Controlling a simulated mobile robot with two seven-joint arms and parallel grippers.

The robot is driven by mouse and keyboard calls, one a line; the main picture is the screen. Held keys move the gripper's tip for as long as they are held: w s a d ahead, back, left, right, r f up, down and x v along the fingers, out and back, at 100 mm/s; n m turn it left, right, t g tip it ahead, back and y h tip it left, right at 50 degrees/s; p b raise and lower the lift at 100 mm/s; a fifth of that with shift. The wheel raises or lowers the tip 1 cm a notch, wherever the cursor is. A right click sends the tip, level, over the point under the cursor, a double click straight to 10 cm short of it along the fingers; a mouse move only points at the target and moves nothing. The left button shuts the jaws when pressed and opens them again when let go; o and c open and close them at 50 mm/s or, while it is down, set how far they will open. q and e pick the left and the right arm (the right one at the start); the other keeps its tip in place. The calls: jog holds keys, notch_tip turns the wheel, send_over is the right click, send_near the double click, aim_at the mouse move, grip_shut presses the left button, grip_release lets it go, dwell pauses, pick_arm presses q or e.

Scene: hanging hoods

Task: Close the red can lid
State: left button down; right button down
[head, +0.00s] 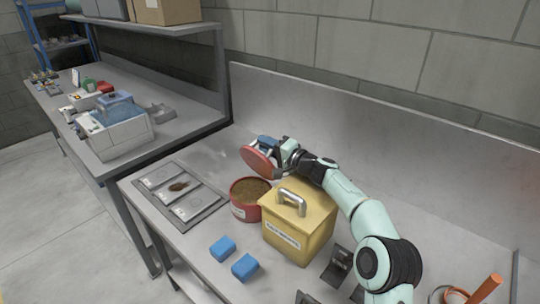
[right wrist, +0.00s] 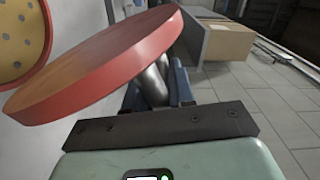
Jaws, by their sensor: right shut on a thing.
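The red can (head: 245,207) stands open on the metal bench in the head view, with brown granular contents and a pale label on its front. The red lid (head: 257,161) is up in the air behind and above the can, tilted steeply and apart from its rim. My right gripper (head: 266,147) is shut on the lid's handle. In the right wrist view the lid (right wrist: 105,62) fills the upper left, with its silver handle (right wrist: 155,85) between the blue fingers (right wrist: 178,88). My left gripper is not in view.
A yellow box (head: 302,235) with a metal handle stands right of the can, under my right arm. A tray with panels (head: 188,212) lies to the left, and two blue blocks (head: 222,249) lie in front. A metal backsplash (head: 300,110) rises behind.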

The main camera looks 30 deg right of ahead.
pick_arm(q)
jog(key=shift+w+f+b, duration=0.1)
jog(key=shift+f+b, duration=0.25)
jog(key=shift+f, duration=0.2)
pick_arm(e)
jog(key=shift+a+r+n, duration=0.3)
jog(key=c, duration=1.4)
grip_release()
jog(key=shift+r, duration=0.1)
jog(key=o, duration=0.3)
jog(key=shift+o, duration=0.2)
jog(key=shift+a, duration=0.1)
jog(key=shift+f, duration=0.2)
